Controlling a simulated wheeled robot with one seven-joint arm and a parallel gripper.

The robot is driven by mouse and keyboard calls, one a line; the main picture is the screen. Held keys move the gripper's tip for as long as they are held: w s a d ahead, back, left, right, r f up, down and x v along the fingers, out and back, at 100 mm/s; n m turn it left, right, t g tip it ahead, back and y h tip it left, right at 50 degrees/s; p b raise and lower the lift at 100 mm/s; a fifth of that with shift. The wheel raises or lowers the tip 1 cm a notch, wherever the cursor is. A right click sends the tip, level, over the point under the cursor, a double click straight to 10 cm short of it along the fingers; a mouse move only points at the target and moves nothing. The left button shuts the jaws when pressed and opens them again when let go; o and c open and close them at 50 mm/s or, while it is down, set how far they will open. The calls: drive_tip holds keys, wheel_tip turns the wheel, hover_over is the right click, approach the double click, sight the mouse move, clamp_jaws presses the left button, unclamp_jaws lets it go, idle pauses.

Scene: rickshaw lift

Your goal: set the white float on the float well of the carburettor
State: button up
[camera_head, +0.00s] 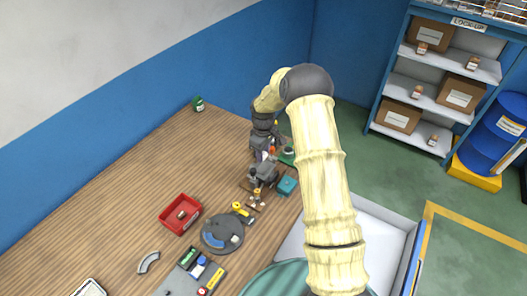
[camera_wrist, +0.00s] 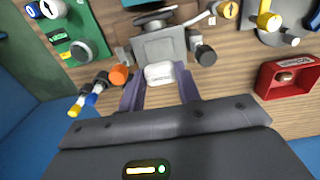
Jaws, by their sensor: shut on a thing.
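The white float (camera_wrist: 159,73), a small block with dark lettering on it, sits between the fingertips of my gripper (camera_wrist: 159,82) in the wrist view. My gripper is shut on it. The grey carburettor (camera_wrist: 160,46) is just beyond the float, with a round dark part on top and a dark knob at its right. I cannot tell whether the float touches it. In the head view my gripper (camera_head: 263,150) is over the bench beside the grey carburettor (camera_head: 266,171); the float is too small to make out clearly there.
A teal block (camera_head: 286,185) stands right of the carburettor. A red tray (camera_head: 166,214) and a grey round plate (camera_head: 222,245) are nearer on the wooden bench. In the wrist view an orange-capped item (camera_wrist: 118,75) lies close left of the float. The bench's left side is largely clear.

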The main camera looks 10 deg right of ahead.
drive_tip(key=b, duration=0.3)
hover_over(263, 169)
drive_tip(key=shift+f, duration=2.85)
drive_tip(key=shift+f+b, duration=0.4)
drive_tip(key=o, duration=1)
drive_tip(key=shift+o, duration=0.6)
drive_tip(key=shift+o, duration=1.3)
drive_tip(key=shift+r, duration=0.1)
